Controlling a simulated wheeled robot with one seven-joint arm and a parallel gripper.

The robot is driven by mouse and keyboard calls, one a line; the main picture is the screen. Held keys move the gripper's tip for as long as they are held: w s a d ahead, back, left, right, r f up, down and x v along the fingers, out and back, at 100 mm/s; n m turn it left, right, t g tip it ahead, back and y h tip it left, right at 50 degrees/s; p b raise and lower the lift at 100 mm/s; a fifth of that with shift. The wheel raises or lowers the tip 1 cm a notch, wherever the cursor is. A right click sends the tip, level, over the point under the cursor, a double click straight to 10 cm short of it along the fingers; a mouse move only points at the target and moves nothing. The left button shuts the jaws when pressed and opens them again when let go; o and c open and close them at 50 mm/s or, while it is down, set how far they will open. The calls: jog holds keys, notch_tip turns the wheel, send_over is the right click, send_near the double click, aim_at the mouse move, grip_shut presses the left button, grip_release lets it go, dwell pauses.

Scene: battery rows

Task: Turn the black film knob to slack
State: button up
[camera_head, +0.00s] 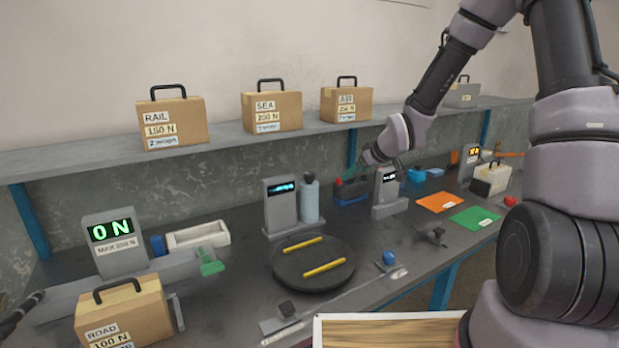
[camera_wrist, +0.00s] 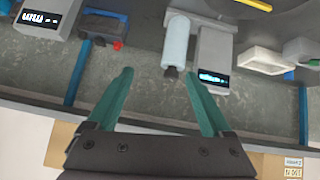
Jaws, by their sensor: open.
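The pale blue film roll (camera_head: 309,204) stands upright beside a grey post with a lit display (camera_head: 281,203). A small dark knob (camera_head: 308,177) caps it. In the wrist view, which is upside down, the film roll (camera_wrist: 176,40) and its black knob (camera_wrist: 171,73) lie between and beyond my teal fingers. I cannot read the knob's setting. My gripper (camera_wrist: 158,72) is open and empty. In the head view my gripper (camera_head: 376,162) is right of the roll, near the shelf edge, apart from the knob.
The shelf (camera_head: 225,140) carries several labelled boxes above the bench. A dark turntable (camera_head: 313,278) with two yellow bars sits in front of the roll. A blue tray with dark blocks (camera_head: 351,194) and a small display unit (camera_head: 386,190) stand right of it.

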aim_at(312, 178)
jog(key=w+a+f+t+y, duration=0.45)
jog(key=a+f, duration=0.35)
jog(key=a, duration=0.2)
jog(key=w+a+t, duration=0.1)
jog(key=w, duration=0.2)
jog(key=w+a+m+t, duration=0.1)
jog(key=w+a, duration=0.1)
jog(key=w, duration=0.2)
jog(key=w+a+m+t, duration=0.1)
jog(key=w, duration=0.2)
jog(key=shift+w+a+h, duration=0.2)
jog(key=shift+w+h, duration=0.15)
grip_shut()
